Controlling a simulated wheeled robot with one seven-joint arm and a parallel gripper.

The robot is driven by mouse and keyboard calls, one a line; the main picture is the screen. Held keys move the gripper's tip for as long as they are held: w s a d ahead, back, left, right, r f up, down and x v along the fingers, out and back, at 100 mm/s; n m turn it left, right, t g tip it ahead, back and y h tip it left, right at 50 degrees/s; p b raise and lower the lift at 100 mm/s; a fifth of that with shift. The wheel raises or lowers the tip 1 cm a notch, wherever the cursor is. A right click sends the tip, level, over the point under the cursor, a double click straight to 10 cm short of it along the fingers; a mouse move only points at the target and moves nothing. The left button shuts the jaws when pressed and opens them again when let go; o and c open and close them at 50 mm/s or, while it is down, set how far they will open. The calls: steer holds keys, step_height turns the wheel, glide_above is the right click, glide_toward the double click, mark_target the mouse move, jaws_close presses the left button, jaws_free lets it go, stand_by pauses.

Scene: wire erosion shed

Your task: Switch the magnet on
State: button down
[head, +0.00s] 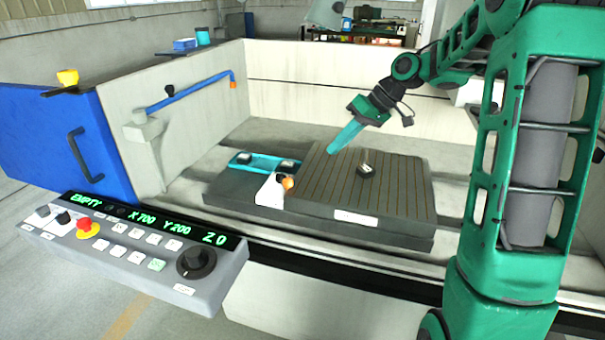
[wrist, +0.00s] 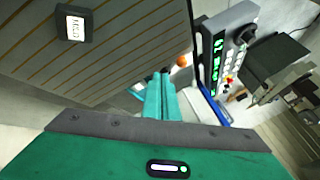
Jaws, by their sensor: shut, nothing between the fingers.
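The magnet is a dark slotted plate (head: 385,200) inside the machine's tub, and it fills the upper left of the wrist view (wrist: 110,60). At its left end is a white block (head: 270,193) with an orange ball knob (head: 288,183) and a black part beside it. The orange knob also shows in the wrist view (wrist: 182,61), just beyond my fingertips. My gripper (head: 330,150) is shut and empty, above the plate's far left part, apart from the knob. Its teal fingers lie together in the wrist view (wrist: 163,80).
A small dark block with a white label (head: 366,170) lies on the plate. A teal-framed fixture (head: 262,162) sits left of it. A control panel (head: 140,245) reading EMPTY stands front left. A blue pipe with an orange tip (head: 190,92) crosses the left wall.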

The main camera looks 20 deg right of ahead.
steer(key=x, duration=1)
steer(key=a, duration=0.3)
steer(key=shift+s, duration=0.35)
steer(key=shift+s+a, duration=0.1)
steer(key=shift+a, duration=0.35)
steer(key=shift+s+d, duration=0.1)
